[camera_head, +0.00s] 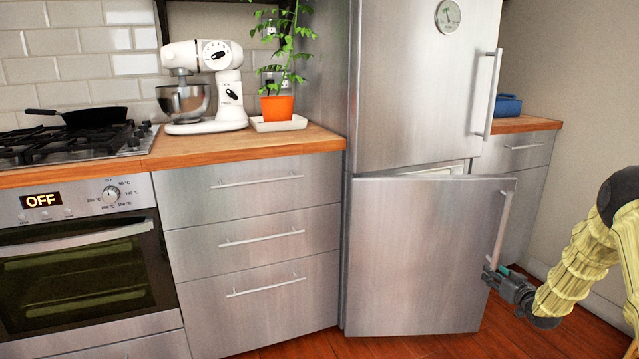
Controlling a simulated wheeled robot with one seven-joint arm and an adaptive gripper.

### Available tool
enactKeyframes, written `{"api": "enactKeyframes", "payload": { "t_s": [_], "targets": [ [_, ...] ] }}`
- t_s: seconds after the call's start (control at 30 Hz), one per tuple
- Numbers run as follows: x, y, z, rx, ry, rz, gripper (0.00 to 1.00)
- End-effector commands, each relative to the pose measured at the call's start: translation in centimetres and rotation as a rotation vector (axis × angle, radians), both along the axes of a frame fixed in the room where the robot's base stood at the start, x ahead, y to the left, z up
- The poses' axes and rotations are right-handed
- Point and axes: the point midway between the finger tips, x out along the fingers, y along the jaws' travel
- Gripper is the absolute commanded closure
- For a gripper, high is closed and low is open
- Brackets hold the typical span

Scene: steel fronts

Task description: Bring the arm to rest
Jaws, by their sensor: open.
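My yellow arm (585,262) reaches in from the right edge. My gripper (493,272) is open at the lower end of the handle (503,225) on the fridge's lower door. The fingers are small and partly hidden, so I cannot tell whether they touch the handle. The lower door (425,255) stands ajar, with a strip of pale interior (440,168) showing above its top edge. The upper fridge door (425,85) is shut, with a round dial on it and its own long handle (488,92).
A drawer unit (255,250) and an oven (85,270) stand left of the fridge. A low cabinet (515,155) and wall stand right. Wooden floor (400,347) shows in front.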

Motion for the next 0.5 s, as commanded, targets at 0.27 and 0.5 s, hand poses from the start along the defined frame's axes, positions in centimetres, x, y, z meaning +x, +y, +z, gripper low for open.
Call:
{"api": "enactKeyframes", "payload": {
  "t_s": [0.27,0.5],
  "targets": [
    [-6.1,9.4,-10.5,0.052,0.221,-0.011,0.57],
    [-13.9,16.7,-18.1,0.074,0.425,-0.019,0.57]
  ]
}}
